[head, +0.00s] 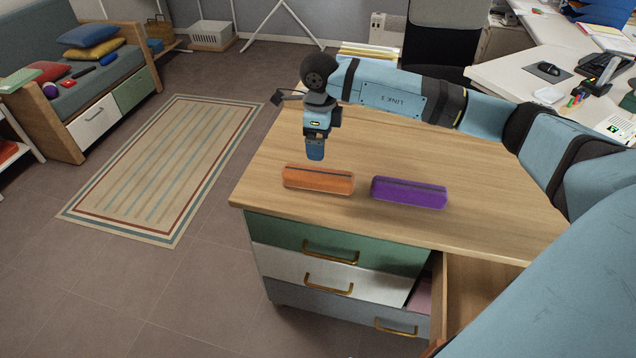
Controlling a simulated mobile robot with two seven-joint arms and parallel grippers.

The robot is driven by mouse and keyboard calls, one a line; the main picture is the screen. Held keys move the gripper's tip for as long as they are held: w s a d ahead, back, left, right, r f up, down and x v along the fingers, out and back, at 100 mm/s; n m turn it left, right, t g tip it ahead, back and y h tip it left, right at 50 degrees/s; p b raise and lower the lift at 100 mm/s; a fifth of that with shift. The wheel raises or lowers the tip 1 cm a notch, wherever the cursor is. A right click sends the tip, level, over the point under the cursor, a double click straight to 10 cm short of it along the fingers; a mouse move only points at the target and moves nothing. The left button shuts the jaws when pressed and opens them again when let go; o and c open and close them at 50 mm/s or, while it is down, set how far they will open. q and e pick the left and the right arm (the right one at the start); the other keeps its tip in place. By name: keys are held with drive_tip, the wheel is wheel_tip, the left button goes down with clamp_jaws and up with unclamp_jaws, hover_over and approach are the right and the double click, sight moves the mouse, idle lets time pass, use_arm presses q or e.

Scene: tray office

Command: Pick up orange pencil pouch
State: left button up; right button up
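The orange pencil pouch (318,180) lies on the wooden desk top (410,140), near its front left corner. A dark zip line runs along its top. My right gripper (315,154) points down just behind and above the orange pouch in the picture, apart from it. Its fingers overlap from this angle, so I cannot tell whether they are open or shut. No object shows in it. My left gripper is not in view.
A purple pouch (409,192) lies just right of the orange one. Below the desk top are drawers with brass handles, including a green drawer front (330,243).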

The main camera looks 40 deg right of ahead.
sight(318, 172)
drive_tip(key=f, duration=0.4)
drive_tip(key=f+b, duration=0.1)
drive_tip(key=f, duration=0.7)
drive_tip(key=shift+w+a+f, duration=0.1)
drive_tip(key=shift+w, duration=0.15)
drive_tip(key=c, duration=1.1)
